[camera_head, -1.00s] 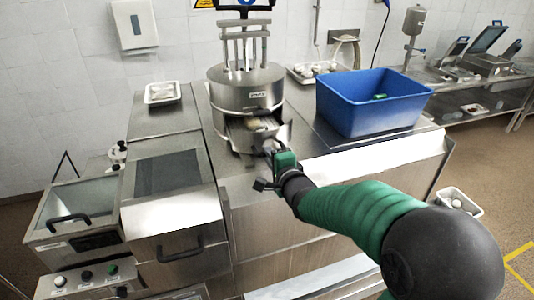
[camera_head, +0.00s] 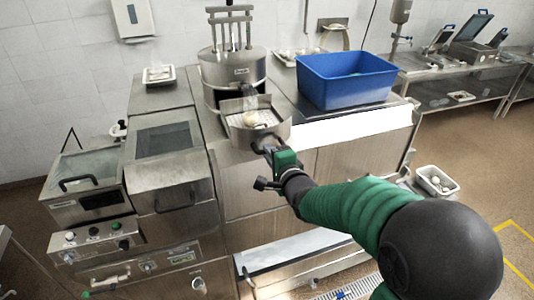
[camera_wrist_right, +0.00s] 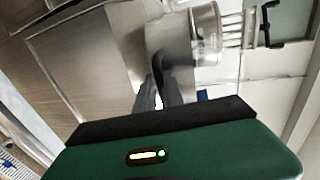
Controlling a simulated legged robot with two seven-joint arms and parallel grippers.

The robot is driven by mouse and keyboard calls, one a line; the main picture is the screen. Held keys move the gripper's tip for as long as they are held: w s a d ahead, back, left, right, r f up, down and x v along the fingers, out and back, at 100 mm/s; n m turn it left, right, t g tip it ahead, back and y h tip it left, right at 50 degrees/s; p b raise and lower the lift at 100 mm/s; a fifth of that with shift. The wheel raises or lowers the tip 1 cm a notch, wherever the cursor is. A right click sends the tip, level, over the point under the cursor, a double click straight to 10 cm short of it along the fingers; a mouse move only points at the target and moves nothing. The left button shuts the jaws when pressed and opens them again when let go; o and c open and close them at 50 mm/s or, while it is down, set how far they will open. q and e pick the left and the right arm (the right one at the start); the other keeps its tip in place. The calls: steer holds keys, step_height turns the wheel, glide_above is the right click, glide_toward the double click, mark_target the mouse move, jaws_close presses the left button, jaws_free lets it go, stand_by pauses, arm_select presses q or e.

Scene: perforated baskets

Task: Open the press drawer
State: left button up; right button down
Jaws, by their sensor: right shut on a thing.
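The press (camera_head: 228,72) is a steel cylinder with upright posts on the steel counter. Its drawer (camera_head: 277,132) stands well out from the cylinder toward me, with a pale lump (camera_head: 250,119) on its floor. My right gripper (camera_head: 268,147) is at the drawer's front and shut on its handle, which is mostly hidden by the fingers. In the right wrist view, the dark fingers (camera_wrist_right: 167,85) reach up to the drawer front, with the press (camera_wrist_right: 206,34) behind. My left gripper is not in view.
A blue bin (camera_head: 345,90) stands on the counter right of the press. A small tray (camera_head: 158,76) lies at the back left. A fryer-like unit (camera_head: 88,190) is at the left. A white container (camera_head: 437,180) stands low at the right. Open floor lies at the right.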

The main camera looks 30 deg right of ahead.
steer(key=shift+s+d, duration=0.1)
steer(key=shift+d, duration=0.15)
